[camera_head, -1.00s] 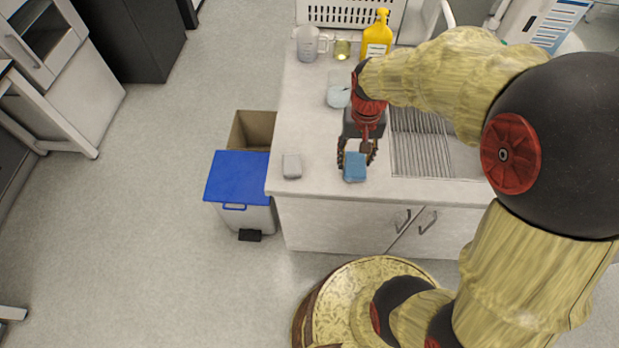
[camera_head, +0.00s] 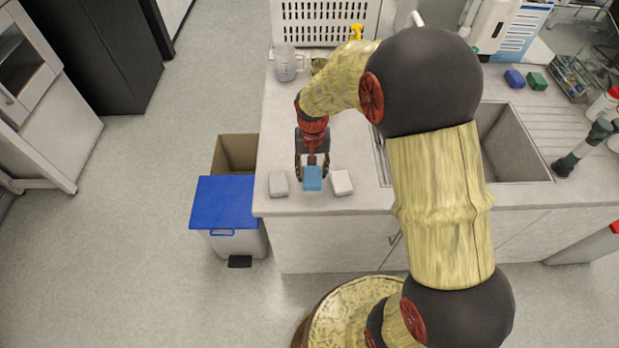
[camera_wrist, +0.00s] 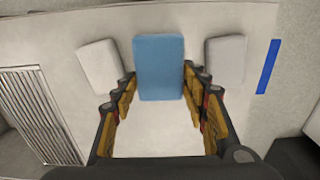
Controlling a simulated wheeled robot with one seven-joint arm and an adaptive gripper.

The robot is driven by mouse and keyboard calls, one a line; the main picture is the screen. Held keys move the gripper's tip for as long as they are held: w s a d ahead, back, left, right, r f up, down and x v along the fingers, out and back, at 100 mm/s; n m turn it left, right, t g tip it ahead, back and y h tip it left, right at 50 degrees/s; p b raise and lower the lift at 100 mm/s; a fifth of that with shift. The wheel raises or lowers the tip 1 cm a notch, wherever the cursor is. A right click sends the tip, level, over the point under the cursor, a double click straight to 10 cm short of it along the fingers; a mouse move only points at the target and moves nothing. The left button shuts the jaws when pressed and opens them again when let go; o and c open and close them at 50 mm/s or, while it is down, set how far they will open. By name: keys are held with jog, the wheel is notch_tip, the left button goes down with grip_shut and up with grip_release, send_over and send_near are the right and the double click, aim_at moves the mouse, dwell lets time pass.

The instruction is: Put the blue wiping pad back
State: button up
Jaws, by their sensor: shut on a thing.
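The blue wiping pad (camera_head: 312,179) is between the fingers of my gripper (camera_head: 312,168), over the front part of the counter in the head view. In the wrist view the blue pad (camera_wrist: 159,68) lies between the two fingertips of my gripper (camera_wrist: 159,88), with a whitish pad (camera_wrist: 99,67) to its left and a grey pad (camera_wrist: 225,61) to its right. In the head view the grey pad (camera_head: 278,184) is left of the blue one and the whitish pad (camera_head: 341,182) is right of it. Whether the blue pad touches the counter I cannot tell.
The counter's (camera_head: 264,160) front edge is just below the pads. A bin with a blue lid (camera_head: 224,203) stands left of the counter. A sink (camera_head: 512,150) is to the right, with a blue block (camera_head: 514,78) and a green block (camera_head: 537,81) behind it.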

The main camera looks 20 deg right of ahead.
aim_at(310, 177)
jog(key=shift+w+a+f, duration=0.15)
jog(key=shift+w+f, duration=0.4)
jog(key=shift+f, duration=0.2)
jog(key=shift+w+f+b, duration=0.15)
jog(key=shift+f+b, duration=0.5)
jog(key=shift+f, duration=0.9)
jog(key=shift+f, duration=0.1)
jog(key=o, duration=1)
jog(key=shift+o, duration=0.5)
